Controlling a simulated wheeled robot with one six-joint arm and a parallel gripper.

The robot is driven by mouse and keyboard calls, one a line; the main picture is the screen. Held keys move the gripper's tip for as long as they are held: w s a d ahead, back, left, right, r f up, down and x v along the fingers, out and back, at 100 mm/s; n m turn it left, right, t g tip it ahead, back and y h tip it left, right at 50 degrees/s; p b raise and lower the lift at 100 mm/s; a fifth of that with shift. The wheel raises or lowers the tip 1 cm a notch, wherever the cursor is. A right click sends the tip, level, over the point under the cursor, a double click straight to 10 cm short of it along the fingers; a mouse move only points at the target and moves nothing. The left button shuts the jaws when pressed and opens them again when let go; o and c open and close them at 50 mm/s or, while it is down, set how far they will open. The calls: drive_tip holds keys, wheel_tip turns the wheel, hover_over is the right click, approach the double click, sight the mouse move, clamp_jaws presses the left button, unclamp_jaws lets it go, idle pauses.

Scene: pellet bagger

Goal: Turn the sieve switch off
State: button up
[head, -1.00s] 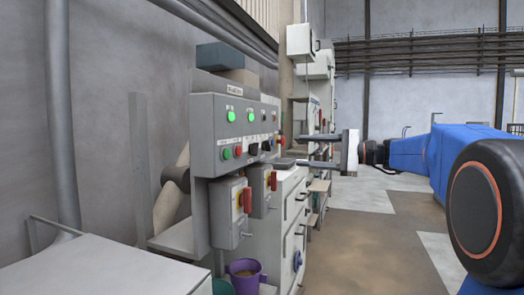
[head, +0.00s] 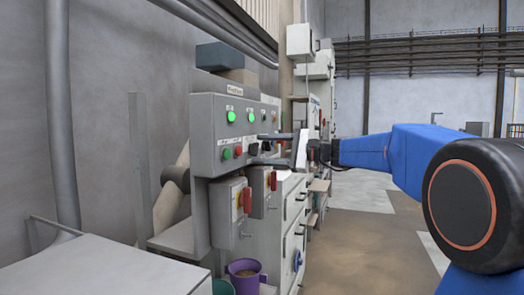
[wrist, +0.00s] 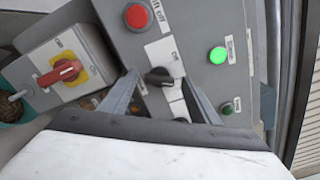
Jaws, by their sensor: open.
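A black rotary switch (wrist: 158,76) sits on the grey panel in the wrist view, with its pointer lying roughly crosswise in the picture. Its label is too small to read, so I cannot tell by name whether it is the sieve switch. My gripper (wrist: 161,79) is open, with one finger on each side of this knob; I cannot tell whether they touch it. In the head view my gripper (head: 257,149) is at the front of the control panel (head: 203,125), its fingers covering part of the switch row.
A red button (wrist: 137,16) and a lit green lamp (wrist: 218,55) are close to the knob. Red-handled switches on yellow plates (head: 245,200) hang below the panel. A purple bucket (head: 243,282) stands underneath. The floor to the right is open.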

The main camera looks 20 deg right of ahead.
drive_tip(key=shift+w+a, duration=0.2)
drive_tip(key=shift+a, duration=0.15)
drive_tip(key=c, duration=1.1)
drive_tip(key=shift+o, duration=0.2)
drive_tip(key=shift+n, duration=0.3)
drive_tip(key=n, duration=1.1)
drive_tip(key=shift+f, duration=0.3)
drive_tip(key=shift+n, duration=0.3)
